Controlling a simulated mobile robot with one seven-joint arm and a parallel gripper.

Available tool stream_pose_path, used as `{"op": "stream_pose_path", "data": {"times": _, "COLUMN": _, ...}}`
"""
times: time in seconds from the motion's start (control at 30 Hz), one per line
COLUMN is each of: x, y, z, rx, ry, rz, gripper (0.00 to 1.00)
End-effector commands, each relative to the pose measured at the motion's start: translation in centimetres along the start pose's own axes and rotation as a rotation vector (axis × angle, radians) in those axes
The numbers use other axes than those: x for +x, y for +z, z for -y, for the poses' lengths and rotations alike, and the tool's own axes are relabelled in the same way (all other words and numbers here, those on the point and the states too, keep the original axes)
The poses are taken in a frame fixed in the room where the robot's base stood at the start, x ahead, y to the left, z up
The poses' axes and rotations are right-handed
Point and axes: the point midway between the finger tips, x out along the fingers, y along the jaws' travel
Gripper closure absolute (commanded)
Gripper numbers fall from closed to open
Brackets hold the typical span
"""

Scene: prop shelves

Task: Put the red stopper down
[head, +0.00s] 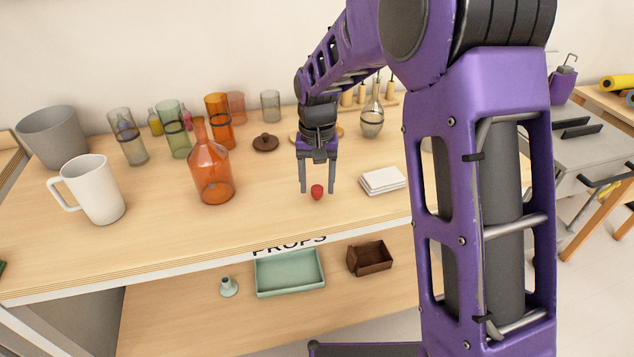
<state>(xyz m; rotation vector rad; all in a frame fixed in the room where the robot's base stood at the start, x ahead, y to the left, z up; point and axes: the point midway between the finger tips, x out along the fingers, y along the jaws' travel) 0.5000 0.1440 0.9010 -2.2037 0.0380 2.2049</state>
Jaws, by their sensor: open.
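The red stopper (317,192) is a small rounded red piece on the wooden top shelf, near the middle of the picture. My gripper (317,190) points down over it with its two fingers apart. The fingertips stand to the left and right of the stopper, with gaps visible on both sides. The stopper seems to rest on the shelf top, though its underside is too small to make out clearly.
An orange bottle (213,170) and a white mug (92,190) stand to the left. A white stack of tiles (382,181) lies close on the right. A brown lid (265,143) and several glasses stand behind. Below are a green tray (290,273) and a brown box (370,258).

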Motion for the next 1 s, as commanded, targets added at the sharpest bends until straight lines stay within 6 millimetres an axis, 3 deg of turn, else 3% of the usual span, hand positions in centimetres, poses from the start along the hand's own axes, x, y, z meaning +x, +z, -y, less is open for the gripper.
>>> {"op": "stream_pose_path", "data": {"times": 0.53, "x": -10.4, "y": -0.1, "z": 0.0, "rx": 0.000, "ry": -0.001, "rz": -0.004, "gripper": 0.40}}
{"op": "stream_pose_path", "data": {"times": 0.7, "x": -11.8, "y": -0.1, "z": 0.0, "rx": 0.000, "ry": -0.001, "rz": -0.002, "gripper": 0.40}}
{"op": "stream_pose_path", "data": {"times": 1.0, "x": -12.0, "y": 0.0, "z": 0.0, "rx": 0.000, "ry": 0.000, "rz": -0.001, "gripper": 0.40}}
